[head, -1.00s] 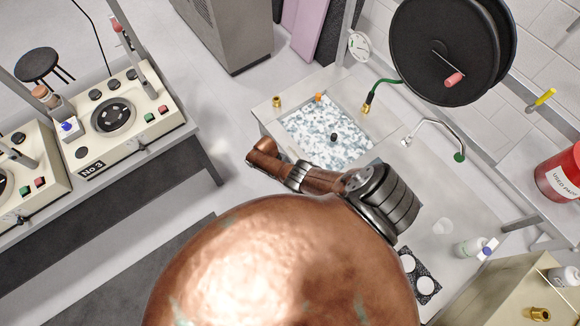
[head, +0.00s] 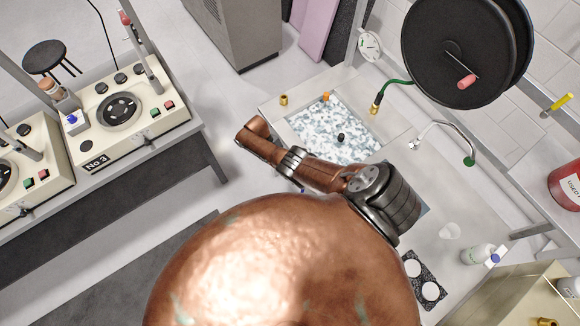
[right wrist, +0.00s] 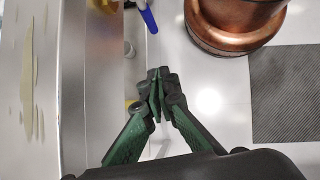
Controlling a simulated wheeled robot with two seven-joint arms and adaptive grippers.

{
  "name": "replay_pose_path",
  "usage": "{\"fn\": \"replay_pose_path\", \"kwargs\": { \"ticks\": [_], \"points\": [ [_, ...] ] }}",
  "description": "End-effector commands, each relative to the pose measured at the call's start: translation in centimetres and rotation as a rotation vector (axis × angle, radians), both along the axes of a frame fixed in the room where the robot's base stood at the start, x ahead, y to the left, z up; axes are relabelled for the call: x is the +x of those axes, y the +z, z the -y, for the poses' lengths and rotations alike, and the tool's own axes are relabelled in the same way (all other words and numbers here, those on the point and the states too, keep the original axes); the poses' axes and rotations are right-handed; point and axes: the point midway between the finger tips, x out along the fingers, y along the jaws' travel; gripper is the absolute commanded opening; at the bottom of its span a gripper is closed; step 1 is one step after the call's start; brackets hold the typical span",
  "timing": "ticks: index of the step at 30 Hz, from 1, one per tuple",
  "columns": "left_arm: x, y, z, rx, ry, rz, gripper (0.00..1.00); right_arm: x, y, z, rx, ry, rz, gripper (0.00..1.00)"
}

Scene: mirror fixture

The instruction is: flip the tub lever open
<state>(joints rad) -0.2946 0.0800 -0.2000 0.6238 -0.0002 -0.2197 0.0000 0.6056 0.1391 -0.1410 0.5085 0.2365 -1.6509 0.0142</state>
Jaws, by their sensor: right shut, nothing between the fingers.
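The tub (head: 290,122) is a recessed basin filled with white and blue-grey chips, set in the bench in the head view. A small blue piece (head: 303,190) shows just below its front, beside my arm. In the right wrist view a blue bar with a white end (right wrist: 149,20), perhaps the lever, stands by a pale vertical panel. My right gripper (right wrist: 158,84) has green fingers, shut with nothing between them. In that picture it is below the blue bar and apart from it. In the head view my copper arm hides part of the tub's front, and neither gripper shows.
A black reel (head: 466,50), a curved tap (head: 445,127) and a green hose (head: 398,83) are at the bench's back and right. A bench with control boxes (head: 130,110) stands at left. In the right wrist view a pale panel (right wrist: 85,90) runs close along the left.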

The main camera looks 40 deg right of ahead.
Motion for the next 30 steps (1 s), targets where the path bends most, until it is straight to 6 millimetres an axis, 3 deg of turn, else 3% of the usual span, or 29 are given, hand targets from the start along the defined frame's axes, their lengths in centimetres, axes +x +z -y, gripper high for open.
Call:
{"fn": "replay_pose_path", "kwargs": {
  "ticks": [4, 10, 27, 30],
  "points": [
    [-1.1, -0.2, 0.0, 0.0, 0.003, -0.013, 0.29, 1.7, 1.7, -0.1, 0.0, 0.0, 0.004, 0.0],
    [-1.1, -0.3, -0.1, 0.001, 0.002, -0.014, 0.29, 2.4, 2.6, -0.2, -0.001, 0.001, 0.001, 0.0],
    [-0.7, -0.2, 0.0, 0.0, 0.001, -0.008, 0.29, 2.4, 2.6, -0.2, -0.001, 0.001, 0.001, 0.0],
    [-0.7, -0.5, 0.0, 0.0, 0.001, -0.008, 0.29, 2.2, 1.6, -0.5, 0.005, 0.002, 0.015, 0.0]
  ]
}}
